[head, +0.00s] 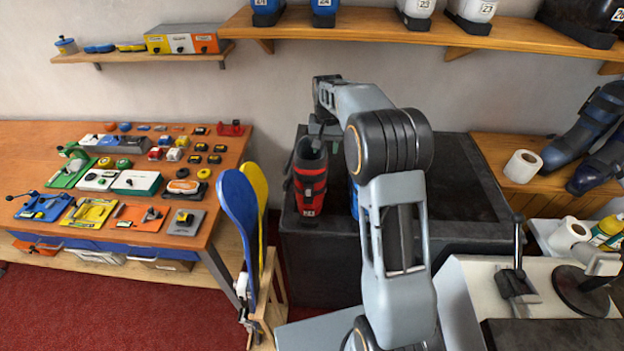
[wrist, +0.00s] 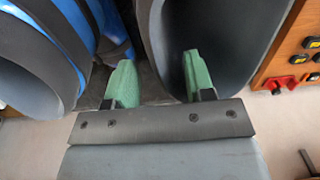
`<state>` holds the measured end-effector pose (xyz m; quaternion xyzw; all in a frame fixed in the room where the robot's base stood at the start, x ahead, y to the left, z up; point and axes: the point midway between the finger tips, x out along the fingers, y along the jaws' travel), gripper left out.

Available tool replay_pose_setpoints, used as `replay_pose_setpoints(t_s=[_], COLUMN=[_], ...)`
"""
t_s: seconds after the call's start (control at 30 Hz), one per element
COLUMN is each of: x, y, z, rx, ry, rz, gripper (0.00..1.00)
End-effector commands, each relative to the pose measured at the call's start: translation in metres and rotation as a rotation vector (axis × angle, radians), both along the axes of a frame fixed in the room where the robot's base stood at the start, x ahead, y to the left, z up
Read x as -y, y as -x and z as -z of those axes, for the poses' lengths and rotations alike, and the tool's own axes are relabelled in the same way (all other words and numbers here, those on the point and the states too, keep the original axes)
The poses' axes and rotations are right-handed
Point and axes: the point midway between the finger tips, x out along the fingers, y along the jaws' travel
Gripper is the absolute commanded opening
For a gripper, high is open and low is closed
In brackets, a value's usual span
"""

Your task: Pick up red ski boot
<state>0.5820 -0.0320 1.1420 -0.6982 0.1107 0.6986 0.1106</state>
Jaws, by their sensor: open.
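The red ski boot (head: 311,184) stands upright on a dark block, seen in the head view left of my arm. Its top is dark. In the wrist view a dark, wide boot opening (wrist: 235,35) fills the upper right, and it appears to be this boot's cuff. My gripper (wrist: 160,78) is open with green fingertips. The right finger is at the mouth of that opening and the left finger is outside it, with the cuff wall between them.
A blue boot (head: 354,198) stands close to the right, mostly hidden by my arm; its blue side fills the wrist view's left (wrist: 72,28). The dark block (head: 455,190) has free room at right. Blue and yellow skis (head: 238,215) stand at left.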

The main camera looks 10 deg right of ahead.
Motion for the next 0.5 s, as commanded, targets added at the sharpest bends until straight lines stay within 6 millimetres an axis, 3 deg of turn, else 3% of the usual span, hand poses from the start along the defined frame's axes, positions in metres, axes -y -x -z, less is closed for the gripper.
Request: replay_pose_setpoints(t_s=[0.13, 0.4, 0.5], x=[0.0001, 0.0002, 0.0002], y=[0.0004, 0.0003, 0.0003], z=[0.0108, 0.013, 0.0129], rx=[-0.002, 0.0, 0.0], ry=[-0.001, 0.0, 0.0], rz=[0.0, 0.0, 0.0], gripper=[0.49, 0.49, 0.39])
